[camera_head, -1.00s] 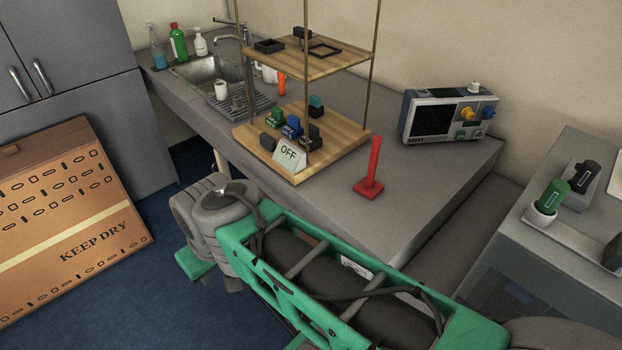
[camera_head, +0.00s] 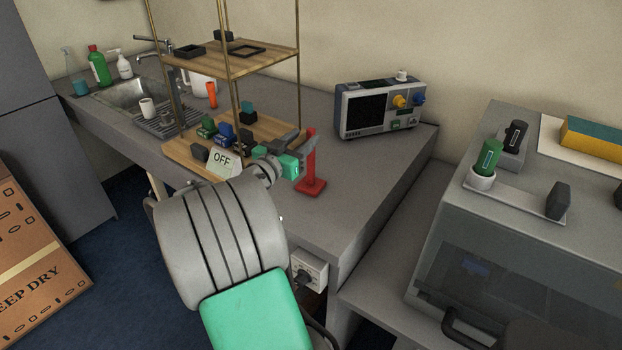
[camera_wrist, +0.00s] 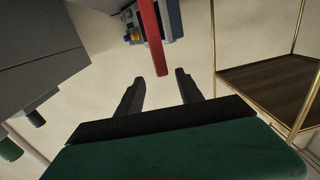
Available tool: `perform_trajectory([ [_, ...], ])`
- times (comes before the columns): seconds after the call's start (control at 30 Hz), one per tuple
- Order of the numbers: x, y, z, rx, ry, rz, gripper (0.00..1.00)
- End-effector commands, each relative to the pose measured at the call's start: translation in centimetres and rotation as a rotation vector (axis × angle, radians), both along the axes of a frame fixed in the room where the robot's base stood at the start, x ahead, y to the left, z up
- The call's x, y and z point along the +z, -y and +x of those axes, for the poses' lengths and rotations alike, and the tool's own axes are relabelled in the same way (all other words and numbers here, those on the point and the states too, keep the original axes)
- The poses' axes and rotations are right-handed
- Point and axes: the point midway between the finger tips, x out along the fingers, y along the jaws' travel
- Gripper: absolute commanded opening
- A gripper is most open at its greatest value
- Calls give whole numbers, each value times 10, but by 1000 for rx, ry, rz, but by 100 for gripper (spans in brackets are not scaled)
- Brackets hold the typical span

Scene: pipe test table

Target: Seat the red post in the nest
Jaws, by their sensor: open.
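The red post (camera_head: 311,160) stands upright on its square red base on the grey bench, right of the wooden rack. My gripper (camera_head: 306,144) is open, with its fingers at the upper part of the post in the head view. In the wrist view, my gripper (camera_wrist: 159,76) shows both fingers apart. The red post (camera_wrist: 152,35) reaches down from the top edge, its end between the fingertip lines, with a gap to each finger. Its base is out of that view. I cannot tell for sure which thing is the nest.
The wooden rack (camera_head: 237,62) with thin brass posts, small blocks and an OFF sign (camera_head: 222,164) stands close left of my gripper. An instrument (camera_head: 377,108) stands behind the post. A grey cabinet (camera_head: 510,240) with a green cylinder in a white cup is at right.

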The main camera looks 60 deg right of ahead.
Motion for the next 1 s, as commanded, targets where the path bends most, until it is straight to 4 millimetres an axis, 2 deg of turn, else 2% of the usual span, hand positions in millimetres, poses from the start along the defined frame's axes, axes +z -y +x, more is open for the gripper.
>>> perform_trajectory([
  [0.2, 3, 39, -1, -3, -2, 3, 44],
  [0.3, 2, 50, -1, -1, -1, 3, 44],
  [0.53, 0, 52, 0, 3, -1, 3, 44],
  [1.0, 0, 51, 0, 3, -1, 4, 5],
])
